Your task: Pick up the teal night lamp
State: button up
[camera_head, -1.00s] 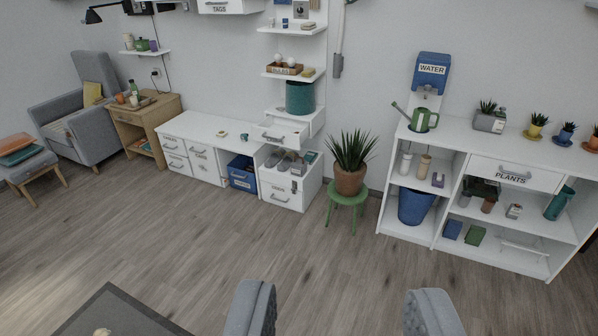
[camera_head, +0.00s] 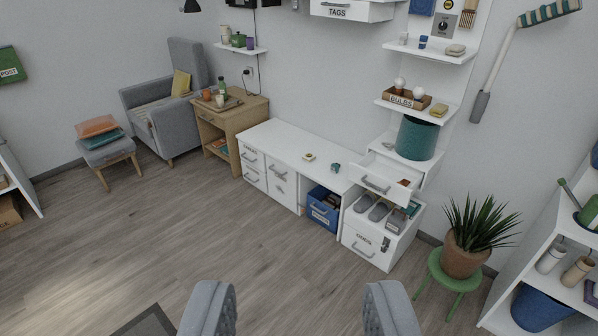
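I cannot make out a thing that is clearly a teal night lamp. A large ribbed teal cylinder (camera_head: 417,138) stands on the white shelf unit, under the bulbs shelf and behind an open drawer. A small teal object (camera_head: 336,168) lies on the low white desk (camera_head: 280,140); its shape is too small to tell. My gripper (camera_head: 298,295) shows as two grey fingers at the bottom edge, wide apart with only floor between them. It is open and empty, far from the desk and shelves.
A grey armchair (camera_head: 180,100) and wooden side table (camera_head: 238,115) stand left of the desk. A potted plant (camera_head: 462,255) on a green stool (camera_head: 445,283) stands before the right shelf (camera_head: 515,290). A dark low surface (camera_head: 150,322) lies at bottom left. The middle floor is clear.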

aim_at(338, 166)
jog(key=u, duration=0.2)
jog(key=i, duration=3.4)
jog(key=z, duration=0.35)
jog(key=i, duration=0.7)
jog(key=z, duration=0.15)
